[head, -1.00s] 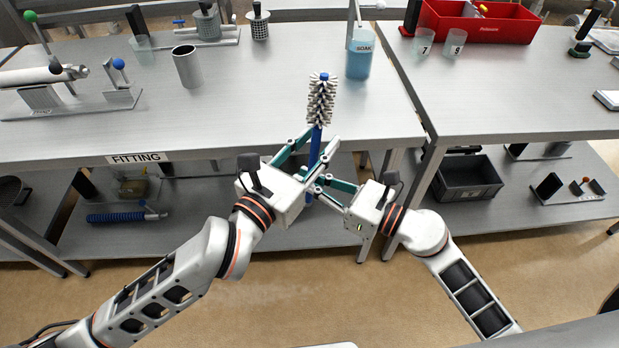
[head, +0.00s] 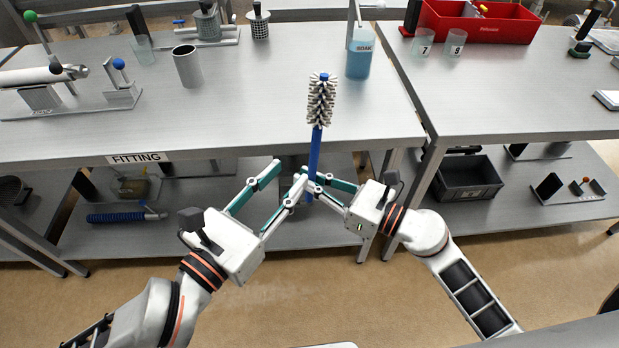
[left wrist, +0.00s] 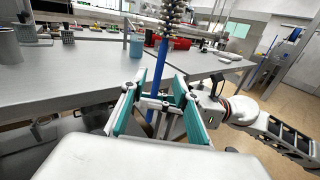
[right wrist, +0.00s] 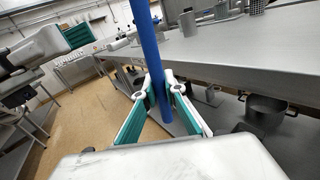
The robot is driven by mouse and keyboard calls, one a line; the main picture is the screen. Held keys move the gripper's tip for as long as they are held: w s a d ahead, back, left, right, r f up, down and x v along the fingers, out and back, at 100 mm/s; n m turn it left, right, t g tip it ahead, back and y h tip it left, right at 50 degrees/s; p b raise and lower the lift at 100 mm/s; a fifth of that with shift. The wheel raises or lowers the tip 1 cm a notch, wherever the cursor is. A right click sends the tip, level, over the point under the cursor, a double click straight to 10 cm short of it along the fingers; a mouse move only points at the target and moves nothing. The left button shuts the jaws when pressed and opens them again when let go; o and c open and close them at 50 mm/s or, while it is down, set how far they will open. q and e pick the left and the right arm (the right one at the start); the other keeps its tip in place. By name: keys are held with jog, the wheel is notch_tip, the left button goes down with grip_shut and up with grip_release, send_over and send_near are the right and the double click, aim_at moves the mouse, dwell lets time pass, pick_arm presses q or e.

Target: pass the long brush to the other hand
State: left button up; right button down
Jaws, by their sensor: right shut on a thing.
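The long brush (head: 320,105) stands upright in front of the bench edge, with grey-white bristles at the top and a blue handle (head: 315,152). My right gripper (head: 310,187) is shut on the lower part of the blue handle, which also shows between its fingers in the right wrist view (right wrist: 152,60). My left gripper (head: 290,172) is open and empty, to the left of and below the bristles, its fingers spread and apart from the handle. In the left wrist view the blue handle (left wrist: 158,75) shows beyond the open fingers.
The steel bench marked FITTING (head: 240,110) lies behind the brush. A blue SOAK beaker (head: 359,60) and a metal cup (head: 187,66) stand on it. A red bin (head: 480,22) is on the right bench. A dark crate (head: 465,178) sits on the lower shelf.

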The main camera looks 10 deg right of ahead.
pick_arm(q)
jog(key=w+a+r+m+t, duration=0.25)
jog(key=a+m+t, duration=0.2)
jog(key=m, duration=0.35)
jog(key=a+f+m+g+y, duration=0.3)
jog(key=f+m, duration=1.3)
jog(key=f, duration=0.1)
jog(key=s+a+f+m+g+y, duration=0.2)
jog(key=s+a+f+m, duration=0.2)
jog(key=f, duration=0.6)
jog(key=s+a+f+m+g+y, duration=0.2)
jog(key=s+a+f+m+y, duration=0.1)
jog(key=a+f, duration=0.5)
notch_tip(320, 180, down, 2)
jog(key=shift+s+a+f+m+g+y, duration=0.1)
jog(key=shift+s+a+m+g+y, duration=0.1)
jog(key=shift+s+m+g+y, duration=0.3)
